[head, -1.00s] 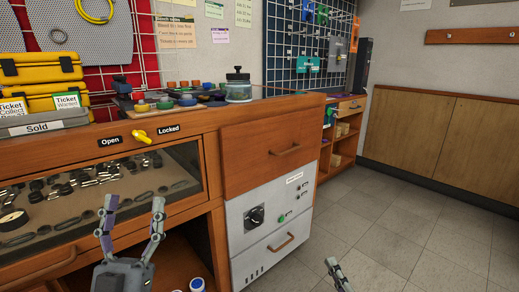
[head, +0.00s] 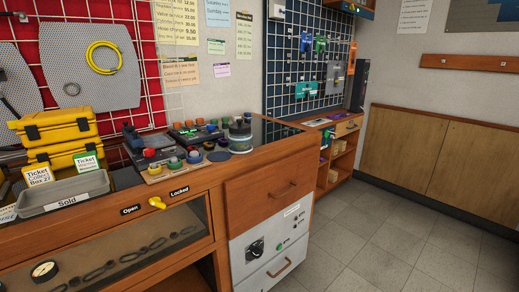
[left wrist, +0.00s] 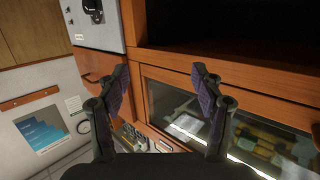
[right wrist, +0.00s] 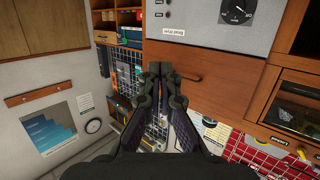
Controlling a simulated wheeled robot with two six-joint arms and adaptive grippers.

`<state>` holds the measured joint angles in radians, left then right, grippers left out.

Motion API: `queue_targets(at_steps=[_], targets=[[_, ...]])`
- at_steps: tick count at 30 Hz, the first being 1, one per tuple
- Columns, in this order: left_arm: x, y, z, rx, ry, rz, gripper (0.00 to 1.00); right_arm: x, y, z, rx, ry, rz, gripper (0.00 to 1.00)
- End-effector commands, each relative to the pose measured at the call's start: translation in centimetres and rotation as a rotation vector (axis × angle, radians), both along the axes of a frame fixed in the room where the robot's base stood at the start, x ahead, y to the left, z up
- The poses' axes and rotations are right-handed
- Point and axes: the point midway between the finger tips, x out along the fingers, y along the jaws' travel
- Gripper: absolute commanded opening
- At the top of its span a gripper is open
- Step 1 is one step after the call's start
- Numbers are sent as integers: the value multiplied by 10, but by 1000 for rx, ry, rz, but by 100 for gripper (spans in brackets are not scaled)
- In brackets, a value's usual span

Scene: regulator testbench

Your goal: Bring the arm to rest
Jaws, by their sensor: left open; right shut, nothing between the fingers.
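My left gripper (left wrist: 160,72) shows in the left wrist view with its two dark fingers spread wide apart. Nothing is between them, and the wooden cabinet front with its glass display window (left wrist: 190,115) lies beyond. My right gripper (right wrist: 159,68) shows in the right wrist view with its fingertips together and nothing held. It is in front of the wooden drawer (right wrist: 205,85) and the grey panel, apart from them as far as I can tell. Neither gripper nor arm shows in the head view now.
Below are a drawer (head: 262,195) and a grey control panel (head: 255,253). The tiled floor (head: 375,245) to the right is clear.

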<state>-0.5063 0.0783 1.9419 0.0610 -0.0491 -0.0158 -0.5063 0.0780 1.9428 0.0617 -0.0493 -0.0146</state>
Motion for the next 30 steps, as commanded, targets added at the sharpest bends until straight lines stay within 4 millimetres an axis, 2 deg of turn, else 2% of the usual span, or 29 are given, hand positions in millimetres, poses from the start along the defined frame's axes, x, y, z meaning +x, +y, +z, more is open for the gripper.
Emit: queue_targets(at_steps=[1, 5, 8, 9, 11, 12, 14, 15, 18, 19, 21, 24, 30], targets=[[-4, 3, -1, 5, 63, 4, 67, -4, -3, -1, -6, 63, -4, 0], [-33, 13, -49, 21, 279, 19, 67, -33, -13, -50, -21, 280, -18, 0], [-82, 23, -90, 37, 498, 31, 67, -82, -23, -90, -38, 499, -31, 0], [-107, 27, -105, 44, 590, 37, 67, -108, -27, -105, -45, 591, -36, 0], [-150, 33, -122, 52, 725, 44, 67, -150, -33, -122, -53, 726, -44, 0], [-182, 36, -130, 57, 815, 50, 67, -181, -36, -131, -59, 815, -49, 0], [-229, 41, -138, 64, 939, 56, 67, -229, -41, -139, -65, 940, -55, 0], [-259, 44, -141, 68, 1014, 60, 67, -259, -44, -141, -69, 1014, -59, 0], [-319, 49, -144, 76, 1159, 66, 67, -319, -49, -144, -76, 1159, -66, 0], [-333, 49, -144, 78, 1190, 67, 67, -333, -50, -144, -79, 1190, -67, 0], [-356, 51, -144, 80, 1244, 71, 67, -356, -51, -145, -81, 1244, -69, 0], [-372, 52, -146, 81, 1280, 71, 67, -373, -52, -147, -83, 1281, -71, 0], [-375, 52, -150, 82, 1286, 71, 67, -375, -52, -150, -83, 1286, -71, 0]])
